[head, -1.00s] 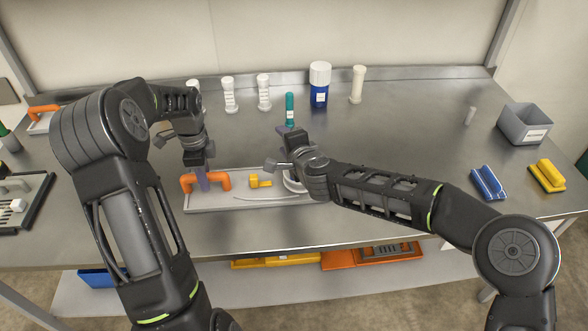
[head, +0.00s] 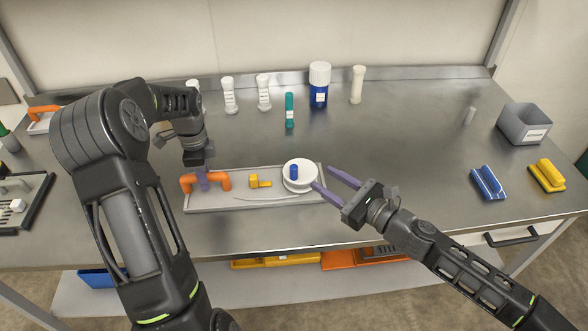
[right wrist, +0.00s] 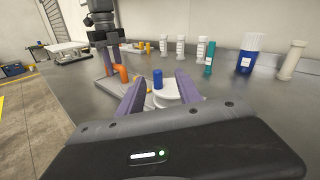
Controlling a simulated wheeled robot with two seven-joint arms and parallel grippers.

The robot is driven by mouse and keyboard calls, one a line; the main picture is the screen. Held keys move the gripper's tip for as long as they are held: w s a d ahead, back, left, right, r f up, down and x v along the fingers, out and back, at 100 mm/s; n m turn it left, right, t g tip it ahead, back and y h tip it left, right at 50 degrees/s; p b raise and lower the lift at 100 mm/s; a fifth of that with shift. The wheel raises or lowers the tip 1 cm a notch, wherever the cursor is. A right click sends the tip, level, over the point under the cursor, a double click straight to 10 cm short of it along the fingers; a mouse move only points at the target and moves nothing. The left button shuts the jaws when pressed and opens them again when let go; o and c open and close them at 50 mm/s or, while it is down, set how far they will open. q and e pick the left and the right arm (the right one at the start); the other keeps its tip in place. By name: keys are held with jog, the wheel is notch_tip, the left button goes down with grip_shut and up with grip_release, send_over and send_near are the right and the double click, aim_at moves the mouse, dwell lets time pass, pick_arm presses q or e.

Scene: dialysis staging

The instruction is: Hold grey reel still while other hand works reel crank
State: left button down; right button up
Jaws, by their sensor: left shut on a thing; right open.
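The grey reel base (head: 225,203) lies on the steel table, with an orange handle (head: 222,181) at its left end. A white round drum (head: 300,184) with an upright blue crank knob (head: 294,172) sits at its right end. A yellow piece (head: 258,182) and a thin pale line lie between them. My left gripper (head: 203,182) is shut on the orange handle from above. My right gripper (head: 325,177) is open and empty just right of the drum, its fingers pointing at it. In the right wrist view the blue knob (right wrist: 157,79) appears between the fingertips, beyond them.
White bottles, a teal tube (head: 290,110) and a blue bottle with a white cap (head: 319,86) stand behind the reel. A grey bin (head: 525,124), a blue brush (head: 488,182) and a yellow brush (head: 547,175) are at the right. The table between is clear.

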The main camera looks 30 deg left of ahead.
aim_at(297, 172)
jog(key=f, duration=0.1)
jog(key=f+m, duration=0.1)
jog(key=s+d+f+m, duration=0.1)
jog(key=shift+f, duration=0.2)
jog(key=shift+a, duration=0.1)
jog(key=x, duration=1.2)
jog(key=shift+r, duration=0.2)
grip_shut()
